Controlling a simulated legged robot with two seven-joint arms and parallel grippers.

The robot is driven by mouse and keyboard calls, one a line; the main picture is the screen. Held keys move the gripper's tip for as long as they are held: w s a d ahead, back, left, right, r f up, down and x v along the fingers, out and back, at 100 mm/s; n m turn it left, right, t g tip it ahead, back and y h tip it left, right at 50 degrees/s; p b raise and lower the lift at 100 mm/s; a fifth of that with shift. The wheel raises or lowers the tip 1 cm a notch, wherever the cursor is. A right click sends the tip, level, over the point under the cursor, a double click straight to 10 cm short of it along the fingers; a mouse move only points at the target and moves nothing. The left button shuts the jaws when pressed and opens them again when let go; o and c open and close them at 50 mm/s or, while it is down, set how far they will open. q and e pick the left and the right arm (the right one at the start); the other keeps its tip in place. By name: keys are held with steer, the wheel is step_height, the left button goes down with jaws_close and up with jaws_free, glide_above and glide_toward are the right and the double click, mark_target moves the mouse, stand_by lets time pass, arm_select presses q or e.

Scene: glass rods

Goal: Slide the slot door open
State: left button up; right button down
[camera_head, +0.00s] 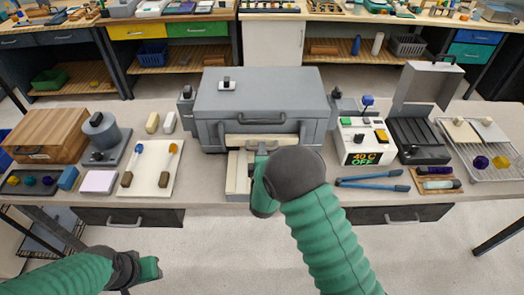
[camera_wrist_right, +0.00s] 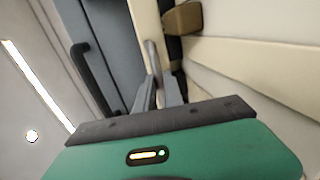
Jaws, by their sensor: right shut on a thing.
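The slot door (camera_head: 285,140) is a cream panel low on the front of a large grey box (camera_head: 255,95). It also shows as a cream strip in the right wrist view (camera_wrist_right: 143,15). My right gripper (camera_head: 262,149) is at the front of the door, shut on its grey handle (camera_wrist_right: 154,57). The gripper and arm hide part of the door and the slot in the head view. My left gripper (camera_head: 150,268) is low at the left, away from the box and over the floor; its opening is unclear.
A cream ledge (camera_head: 237,178) lies below the door. A white board (camera_head: 152,170) with rods is left of the box. A control unit (camera_head: 363,142) reading "40 C OFF" and blue-handled pliers (camera_head: 375,184) are to the right. The bench front edge is close.

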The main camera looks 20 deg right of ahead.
steer(key=shift+s+f, duration=0.1)
steer(key=shift+f, duration=0.05)
stand_by(0.6)
step_height(320, 180, up, 5)
steer(key=p, duration=0.3)
steer(key=shift+f, duration=0.15)
steer(key=c, duration=1.5)
jaws_free()
steer(key=shift+o, duration=0.2)
